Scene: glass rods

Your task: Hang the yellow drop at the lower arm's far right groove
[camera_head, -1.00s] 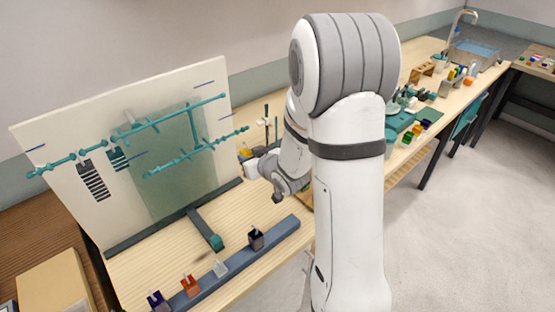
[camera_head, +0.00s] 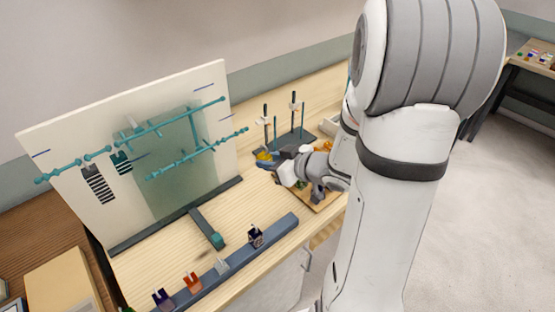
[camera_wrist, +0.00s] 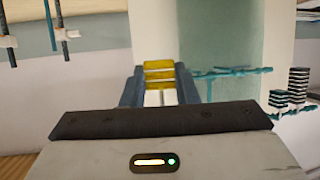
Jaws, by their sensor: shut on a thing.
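The yellow drop (camera_wrist: 159,73) is between the two fingers of my gripper (camera_wrist: 160,90), which is shut on it; it shows as stacked yellow bands with white below. In the head view the yellow drop (camera_head: 264,156) shows at the tip of my gripper (camera_head: 270,162), to the right of the upright board. The lower arm (camera_head: 190,160) is a teal knobbed rod on the board's right part, below the longer upper rod (camera_head: 150,130). Its far right end (camera_head: 244,131) lies left of and above my gripper, apart from the drop. Part of a teal rod (camera_wrist: 232,71) also shows in the wrist view.
The cream board (camera_head: 75,120) carries a translucent green panel (camera_head: 172,190). A blue-grey rail (camera_head: 240,260) in front holds several coloured pieces. Stands with upright rods (camera_head: 292,125) are behind my gripper. A box (camera_head: 60,285) sits front left.

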